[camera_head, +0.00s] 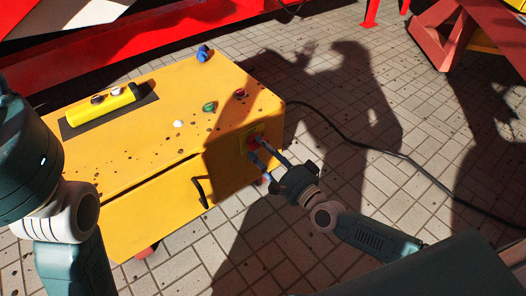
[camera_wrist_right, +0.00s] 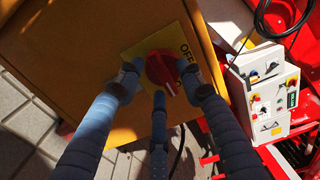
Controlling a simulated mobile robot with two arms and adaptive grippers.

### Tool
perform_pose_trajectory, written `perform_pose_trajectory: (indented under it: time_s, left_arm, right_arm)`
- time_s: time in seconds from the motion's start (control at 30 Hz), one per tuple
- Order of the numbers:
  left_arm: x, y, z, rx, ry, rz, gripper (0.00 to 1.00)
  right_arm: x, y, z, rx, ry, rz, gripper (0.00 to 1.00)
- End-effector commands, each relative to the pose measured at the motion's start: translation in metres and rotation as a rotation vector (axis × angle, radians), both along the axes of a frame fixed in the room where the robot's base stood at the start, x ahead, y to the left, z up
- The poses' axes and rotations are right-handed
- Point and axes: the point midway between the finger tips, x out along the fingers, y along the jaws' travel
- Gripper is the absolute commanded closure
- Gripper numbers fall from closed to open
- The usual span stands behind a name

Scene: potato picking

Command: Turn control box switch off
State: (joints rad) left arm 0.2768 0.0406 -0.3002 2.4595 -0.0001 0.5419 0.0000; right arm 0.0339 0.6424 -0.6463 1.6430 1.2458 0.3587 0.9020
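The yellow control box (camera_head: 165,110) stands on the paved ground in the head view. Its red rotary switch (camera_wrist_right: 161,68) sits on a yellow plate (camera_wrist_right: 187,40) marked "OFF" in the right wrist view; the white mark on the knob points down and slightly right, away from the "OFF" lettering. My right gripper (camera_head: 262,166) is at the box's right side face, in front of the switch. In the wrist view its fingers (camera_wrist_right: 163,82) are spread around the knob, with gaps visible at left and right. My left arm shows at the left edge, but its gripper is out of view.
A yellow handheld pendant (camera_head: 103,104) and several coloured buttons are on the box's top. A dark handle (camera_head: 200,191) sticks out from its front. A black cable (camera_head: 375,149) runs right across the paving. Red machinery stands behind.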

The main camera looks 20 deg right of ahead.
Motion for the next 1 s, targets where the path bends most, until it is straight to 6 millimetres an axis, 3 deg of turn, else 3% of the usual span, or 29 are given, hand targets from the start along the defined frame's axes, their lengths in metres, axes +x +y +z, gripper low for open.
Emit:
perform_pose_trajectory:
  time_s: [0.2,0.4,0.73,1.0]
  left_arm:
    - [-0.0001,-0.0001,0.0004,0.000,0.000,0.000,0.60]
    - [0.0001,-0.0003,0.0003,0.000,0.000,0.000,0.60]
    - [-0.0007,0.0001,0.0026,-0.001,-0.003,-0.001,0.60]
    - [0.0080,0.0019,-0.0013,-0.005,0.038,-0.002,0.60]
  right_arm:
    - [0.0003,0.0000,0.0001,0.000,0.000,0.000,0.62]
    - [0.0001,-0.0001,-0.0001,0.000,0.001,0.000,1.00]
    - [-0.0002,-0.0002,0.0005,-0.023,-0.007,0.000,1.00]
    - [0.0000,-0.0008,0.0021,-0.152,-0.052,0.000,1.00]
